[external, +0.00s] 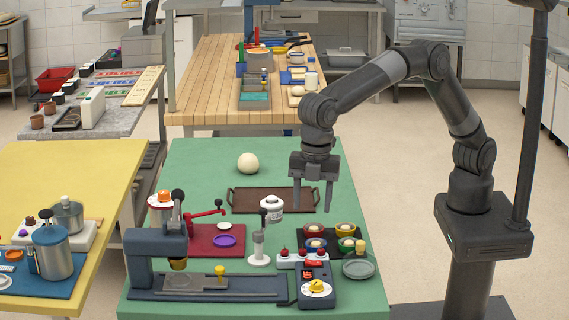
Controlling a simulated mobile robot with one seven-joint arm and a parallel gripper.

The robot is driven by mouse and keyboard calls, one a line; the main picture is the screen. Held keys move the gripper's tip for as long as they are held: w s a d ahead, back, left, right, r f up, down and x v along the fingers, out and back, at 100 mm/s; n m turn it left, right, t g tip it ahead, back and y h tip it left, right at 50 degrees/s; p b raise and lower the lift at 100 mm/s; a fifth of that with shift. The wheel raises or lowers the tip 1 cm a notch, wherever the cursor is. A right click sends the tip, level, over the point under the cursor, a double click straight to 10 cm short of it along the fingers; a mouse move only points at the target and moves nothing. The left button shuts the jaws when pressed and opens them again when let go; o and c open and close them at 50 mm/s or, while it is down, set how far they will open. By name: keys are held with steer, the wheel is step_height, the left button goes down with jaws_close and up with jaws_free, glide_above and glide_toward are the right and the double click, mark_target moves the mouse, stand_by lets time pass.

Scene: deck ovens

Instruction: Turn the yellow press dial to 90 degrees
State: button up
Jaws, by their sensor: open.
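The yellow press dial (317,287) sits on a white round face on top of a dark control box (318,300), at the front of the green table. The angle it points to is too small to read. My gripper (313,207) is open and empty, with its fingers pointing down. It hangs above the table, behind the dial in the picture and apart from it. Nothing hides the dial.
The press (157,250) with its long dark base stands left of the box. Red knobs, small coloured bowls (345,229) and a grey plate (358,269) lie just behind and right of the dial. A brown tray (245,210) and a pale ball (248,163) are farther back.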

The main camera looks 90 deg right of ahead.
steer(key=n, duration=0.2)
glide_above(317, 282)
step_height(317, 282, down, 6)
steer(key=shift+g, duration=0.3)
step_height(317, 282, down, 11)
steer(key=shift+r, duration=0.15)
steer(key=shift+c, duration=0.4)
steer(key=c, duration=0.9)
